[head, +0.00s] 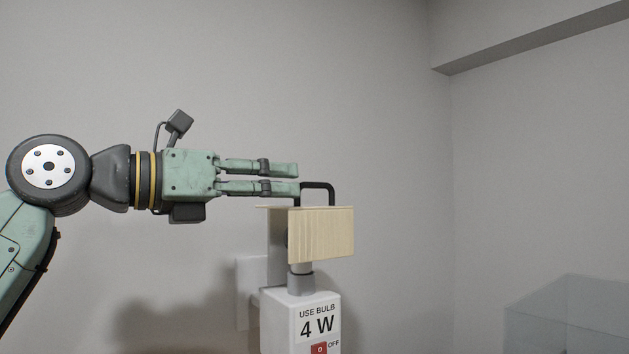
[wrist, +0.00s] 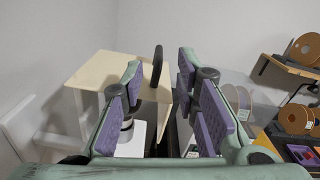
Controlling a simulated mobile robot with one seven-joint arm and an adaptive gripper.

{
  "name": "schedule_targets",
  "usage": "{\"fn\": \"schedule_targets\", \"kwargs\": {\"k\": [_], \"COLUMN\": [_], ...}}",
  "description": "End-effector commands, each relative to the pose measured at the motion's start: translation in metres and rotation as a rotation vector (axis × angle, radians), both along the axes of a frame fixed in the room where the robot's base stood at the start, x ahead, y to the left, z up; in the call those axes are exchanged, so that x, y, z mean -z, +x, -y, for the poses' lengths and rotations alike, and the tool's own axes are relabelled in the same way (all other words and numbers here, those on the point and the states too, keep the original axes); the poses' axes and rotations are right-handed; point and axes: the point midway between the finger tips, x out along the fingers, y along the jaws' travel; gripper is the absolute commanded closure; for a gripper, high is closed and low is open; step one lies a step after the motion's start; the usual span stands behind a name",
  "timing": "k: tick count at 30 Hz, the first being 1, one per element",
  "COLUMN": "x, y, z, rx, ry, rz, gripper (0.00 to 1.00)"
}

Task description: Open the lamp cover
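The lamp cover (head: 325,235) is a pale wooden box with a black loop handle (head: 328,186) on top. It sits above a white lamp body (head: 318,310) marked "USE BULB 4 W", with a red switch and "OFF". My gripper (head: 298,179) is level, pointing right, its fingertips at the near end of the handle; the lower finger overlaps that end. In the wrist view my gripper (wrist: 160,66) is open, purple pads apart, with the handle (wrist: 157,66) in the gap near the fingertips. The cover's top (wrist: 100,72) shows left. I cannot tell whether a finger touches the handle.
A white plate (head: 248,280) is on the wall behind the lamp. A clear box (head: 570,315) stands at the lower right. In the wrist view, shelves with orange-brown spools (wrist: 297,118) are at the right. Air above the cover is clear.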

Motion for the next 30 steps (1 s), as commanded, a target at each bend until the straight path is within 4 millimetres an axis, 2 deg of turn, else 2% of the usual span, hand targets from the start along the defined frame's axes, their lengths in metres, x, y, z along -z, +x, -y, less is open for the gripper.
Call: {"fn": "schedule_targets", "kwargs": {"k": [6,12,24,30], "x": [-0.003,-0.002,0.000,0.000], "y": [0.024,0.038,0.043,0.043], "z": [0.036,0.057,0.062,0.062], "rx": [0.001,0.001,-0.001,-0.001], "ry": [0.002,0.000,-0.001,-0.001], "rz": [0.000,0.000,0.001,0.001], "gripper": [0.72,0.72,0.72,0.85]}}
